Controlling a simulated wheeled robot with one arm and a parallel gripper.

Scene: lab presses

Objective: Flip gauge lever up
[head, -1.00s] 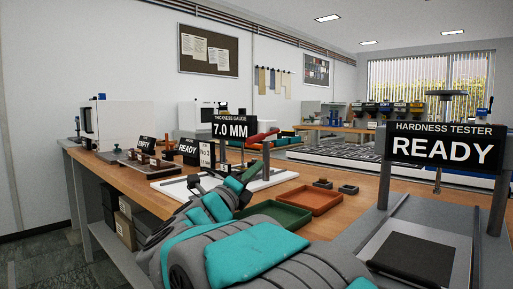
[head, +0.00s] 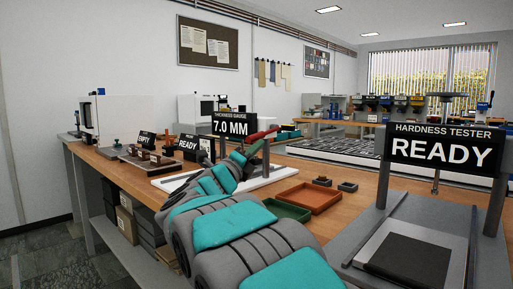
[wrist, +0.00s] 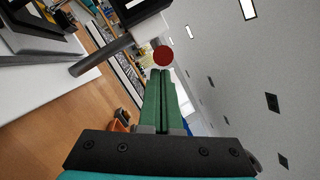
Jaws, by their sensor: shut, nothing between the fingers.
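The thickness gauge, with a display reading 7.0 MM (head: 231,125), stands on a white base (head: 285,174) on the bench in the head view. In the wrist view, a round red knob (wrist: 163,56) shows just beyond the tips of my gripper (wrist: 162,73). I cannot tell whether they touch. The green fingers are shut together with nothing between them. In the head view, my arm reaches to the gauge, and my fingers are hard to make out there.
An orange tray (head: 312,197) and a green tray (head: 287,210) lie to the right of my arm. The hardness tester with a READY sign (head: 442,149) stands at the right front. Small fixtures and signs stand left of the gauge.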

